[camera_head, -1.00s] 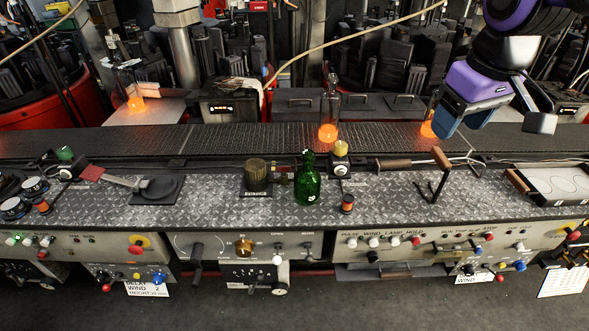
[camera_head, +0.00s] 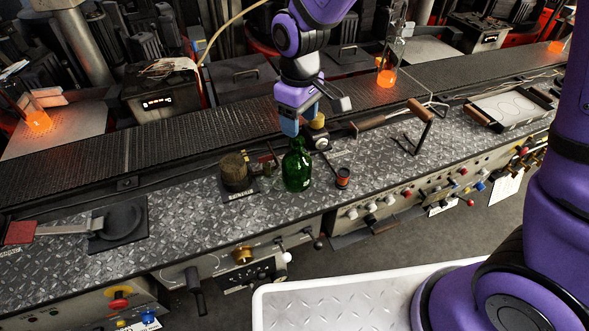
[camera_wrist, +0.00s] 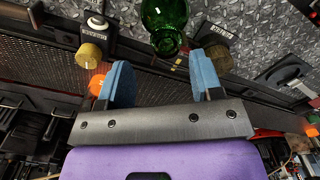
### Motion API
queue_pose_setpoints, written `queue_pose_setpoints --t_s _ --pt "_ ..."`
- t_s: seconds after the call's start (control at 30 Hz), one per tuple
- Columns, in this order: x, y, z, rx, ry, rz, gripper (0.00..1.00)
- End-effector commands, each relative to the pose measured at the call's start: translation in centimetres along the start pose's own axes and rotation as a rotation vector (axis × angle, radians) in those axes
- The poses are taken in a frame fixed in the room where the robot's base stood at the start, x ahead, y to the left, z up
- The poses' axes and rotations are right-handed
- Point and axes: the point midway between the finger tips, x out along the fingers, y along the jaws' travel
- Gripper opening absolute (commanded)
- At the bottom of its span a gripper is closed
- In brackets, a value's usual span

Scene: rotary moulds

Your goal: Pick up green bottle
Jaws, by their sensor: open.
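The green bottle (camera_head: 297,166) stands upright on the diamond-plate bench top near its middle. It also shows at the top of the wrist view (camera_wrist: 165,22), just past the fingertips and roughly between them. My gripper (camera_head: 296,124) is above and just behind the bottle in the head view, pointing down. Its two blue fingers (camera_wrist: 162,75) are apart with nothing between them in the wrist view. The bottle's neck is partly close to the fingers in the head view; I cannot tell if they touch.
A brass-coloured knob (camera_head: 234,170) stands left of the bottle, and a yellow-topped knob (camera_head: 319,122) is close behind it. A small red-and-black spool (camera_head: 343,177) is at its right. A hooked handle (camera_head: 416,122) stands farther right. The dark conveyor (camera_head: 185,128) runs behind.

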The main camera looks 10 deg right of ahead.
Motion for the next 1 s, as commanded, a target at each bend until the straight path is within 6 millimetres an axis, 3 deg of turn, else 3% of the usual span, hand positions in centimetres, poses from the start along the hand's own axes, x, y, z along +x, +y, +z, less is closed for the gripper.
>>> queue_pose_setpoints --t_s 0.27,0.6,0.93,1.0 --pt "2.0 -0.1 0.0 0.000 -0.001 0.000 0.60" --pt "6.3 -0.8 -0.1 0.000 -0.002 0.000 0.60" --pt "6.8 -0.8 -0.2 0.000 0.001 0.001 0.60" --pt "6.8 -0.8 -0.2 0.000 0.001 0.001 0.43"
